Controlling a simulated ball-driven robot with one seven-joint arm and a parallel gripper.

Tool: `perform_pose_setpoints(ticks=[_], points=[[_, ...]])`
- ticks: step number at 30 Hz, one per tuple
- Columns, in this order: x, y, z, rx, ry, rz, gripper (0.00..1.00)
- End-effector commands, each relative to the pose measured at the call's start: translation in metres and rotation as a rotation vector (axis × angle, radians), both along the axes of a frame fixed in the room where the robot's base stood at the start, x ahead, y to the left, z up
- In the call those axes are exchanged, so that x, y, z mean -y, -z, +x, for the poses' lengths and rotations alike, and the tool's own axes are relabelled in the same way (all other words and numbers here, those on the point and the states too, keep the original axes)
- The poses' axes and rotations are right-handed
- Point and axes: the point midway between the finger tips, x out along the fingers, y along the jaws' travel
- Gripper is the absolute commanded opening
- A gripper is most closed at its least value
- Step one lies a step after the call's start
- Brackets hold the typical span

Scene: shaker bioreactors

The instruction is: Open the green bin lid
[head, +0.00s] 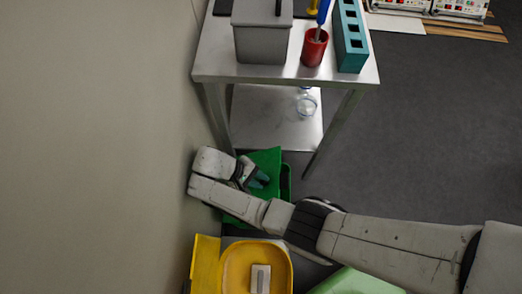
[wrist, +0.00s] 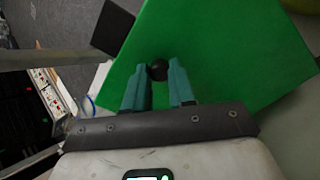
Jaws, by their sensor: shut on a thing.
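The green bin lid (wrist: 220,50) fills much of the wrist view as a flat green panel. A round black knob (wrist: 158,70) on it sits between the two teal fingertips of my gripper (wrist: 157,78), which is shut on it. In the head view the lid (head: 266,156) shows below the metal table, with my gripper (head: 259,180) at it. The lid looks tilted against the green bin (head: 286,182), whose rim and dark inside show at the right. My arm hides much of the bin.
A metal table (head: 212,70) stands just beyond the bin, carrying a grey box (head: 262,42), a red cup (head: 314,48) and a teal rack (head: 350,38). A yellow bin (head: 208,262) is nearer. A wall (head: 100,150) is close on the left. Dark floor (head: 430,130) is free at right.

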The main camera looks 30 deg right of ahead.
Motion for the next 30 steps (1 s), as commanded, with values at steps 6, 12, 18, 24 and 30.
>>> perform_pose_setpoints(ticks=[6, 12, 18, 24, 30], points=[[0.0005, 0.0007, -0.0008, -0.002, 0.001, 0.000, 0.00], [0.0005, 0.0007, -0.0006, -0.001, 0.001, 0.002, 0.40], [0.0002, 0.0005, -0.0003, 0.000, 0.001, 0.002, 0.50], [0.0001, 0.0004, -0.0002, 0.000, 0.001, 0.002, 0.50], [0.0000, -0.0020, 0.0000, 0.001, 0.000, 0.002, 0.50]])
